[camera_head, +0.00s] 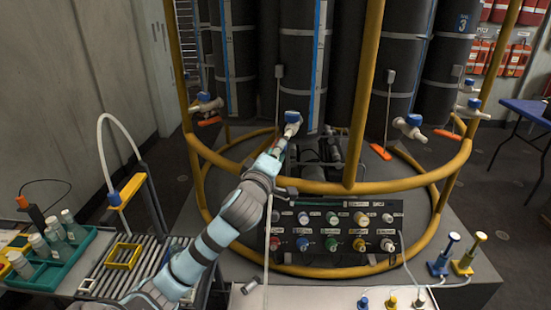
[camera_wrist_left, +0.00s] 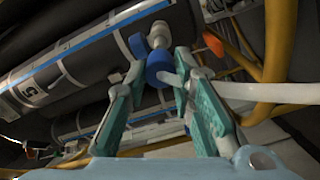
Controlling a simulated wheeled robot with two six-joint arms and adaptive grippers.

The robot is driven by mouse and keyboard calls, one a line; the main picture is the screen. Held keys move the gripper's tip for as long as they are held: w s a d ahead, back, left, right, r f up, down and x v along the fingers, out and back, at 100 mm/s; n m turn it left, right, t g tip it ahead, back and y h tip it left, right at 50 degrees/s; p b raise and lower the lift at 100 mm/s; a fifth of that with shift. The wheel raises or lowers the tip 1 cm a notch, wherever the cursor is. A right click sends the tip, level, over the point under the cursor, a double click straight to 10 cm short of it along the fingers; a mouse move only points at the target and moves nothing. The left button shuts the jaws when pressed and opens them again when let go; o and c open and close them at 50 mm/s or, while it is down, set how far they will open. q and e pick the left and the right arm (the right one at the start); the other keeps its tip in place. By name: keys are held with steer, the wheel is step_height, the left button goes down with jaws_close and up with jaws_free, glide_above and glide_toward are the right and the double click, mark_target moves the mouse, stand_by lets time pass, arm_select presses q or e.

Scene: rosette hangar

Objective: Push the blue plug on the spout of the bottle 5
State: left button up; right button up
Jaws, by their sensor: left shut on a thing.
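The blue plug (camera_wrist_left: 158,69) with its white hose (camera_wrist_left: 265,93) is between the teal fingers of my left gripper (camera_wrist_left: 158,80), which is shut on it. The plug is directly in front of the pale spout (camera_wrist_left: 156,38) in the wrist view; I cannot tell whether they touch. A blue valve handle (camera_wrist_left: 138,46) sits beside the spout. The dark bottle 5 (camera_wrist_left: 85,67) lies behind, its label at the left. In the head view, my left gripper (camera_head: 279,147) reaches the middle bottle's spout with its blue handle (camera_head: 292,117). The plug is hard to make out there. My right gripper is not seen.
A yellow tubular frame (camera_head: 365,90) surrounds the bottles, with an upright just right of my gripper. A connector panel (camera_head: 332,226) stands below. A roller rack (camera_head: 135,262) and green vial tray (camera_head: 50,265) are at left. Blue and yellow plungers (camera_head: 440,255) stand at right.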

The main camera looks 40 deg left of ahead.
arm_select(q)
steer(key=shift+x, duration=1.35)
steer(key=shift+w+a, duration=0.15)
steer(key=shift+w, duration=0.25)
stand_by(1.5)
steer(key=o, duration=1)
steer(key=shift+c, duration=0.2)
steer(key=shift+s, duration=0.15)
steer(key=v, duration=1.1)
steer(key=shift+s, duration=0.35)
